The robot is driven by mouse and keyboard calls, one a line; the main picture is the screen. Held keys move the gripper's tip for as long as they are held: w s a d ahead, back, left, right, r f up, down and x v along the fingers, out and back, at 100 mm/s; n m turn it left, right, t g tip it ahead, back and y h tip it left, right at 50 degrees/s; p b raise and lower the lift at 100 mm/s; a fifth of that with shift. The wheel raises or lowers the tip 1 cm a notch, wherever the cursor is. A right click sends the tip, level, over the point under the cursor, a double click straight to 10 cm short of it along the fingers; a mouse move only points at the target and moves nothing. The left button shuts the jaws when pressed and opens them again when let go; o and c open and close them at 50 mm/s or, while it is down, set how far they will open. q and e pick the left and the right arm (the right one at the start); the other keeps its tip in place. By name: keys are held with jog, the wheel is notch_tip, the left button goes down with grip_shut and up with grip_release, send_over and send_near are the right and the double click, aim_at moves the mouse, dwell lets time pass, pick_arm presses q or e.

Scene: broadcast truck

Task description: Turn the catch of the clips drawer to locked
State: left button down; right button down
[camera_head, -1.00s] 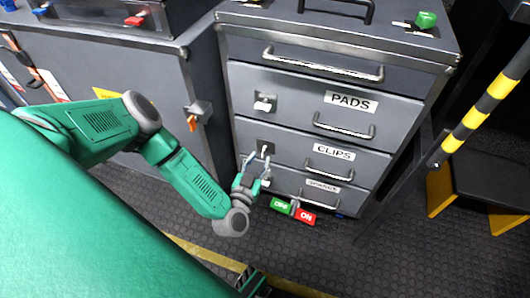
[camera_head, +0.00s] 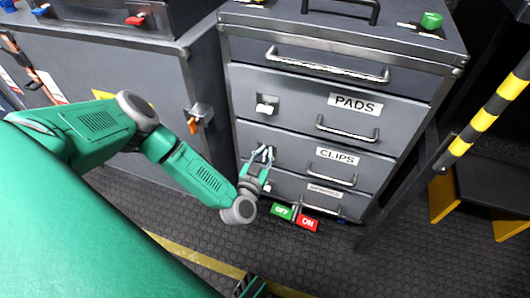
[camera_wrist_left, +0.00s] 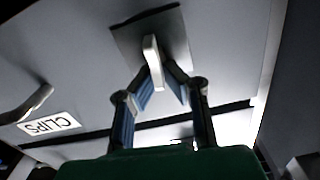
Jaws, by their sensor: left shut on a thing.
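The clips drawer (camera_head: 300,153) is the drawer with the CLIPS label (camera_head: 337,156) in the grey cabinet, and it looks shut. Its catch is a pale lever on a dark square plate at the drawer's left side; in the left wrist view the catch (camera_wrist_left: 153,60) stands nearly upright with a slight tilt. My left gripper (camera_head: 263,155) is at the catch, its fingers shut on the lever's near end; they also show in the left wrist view (camera_wrist_left: 162,82). The fingers partly hide the catch in the head view. My right gripper (camera_head: 252,286) shows only in small part at the bottom edge.
The pads drawer (camera_head: 300,98) above has its own pale catch (camera_head: 267,104). Green OFF and red ON tags (camera_head: 307,223) are at the cabinet's foot. A striped yellow-black post (camera_head: 485,118) stands at the right. An orange-handled latch (camera_head: 193,126) is on the left cabinet.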

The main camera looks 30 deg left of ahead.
pick_arm(q)
jog(key=shift+f, duration=0.15)
jog(key=shift+d+r+m+p, duration=0.2)
jog(key=shift+m+p, duration=0.4)
jog(key=shift+p, duration=0.35)
jog(key=shift+d+f+m+p, duration=0.2)
jog(key=shift+f+m+p, duration=0.35)
jog(key=shift+m, duration=2.05)
jog(key=shift+d+f+m+p, duration=0.25)
jog(key=shift+m+p, duration=0.45)
jog(key=shift+m, duration=1.9)
jog(key=shift+d+f+m+p, duration=0.15)
jog(key=shift+f+m+p, duration=0.4)
jog(key=shift+m, duration=2.05)
jog(key=shift+s, duration=0.1)
jog(key=c, duration=1.7)
grip_release()
jog(key=shift+r, duration=0.15)
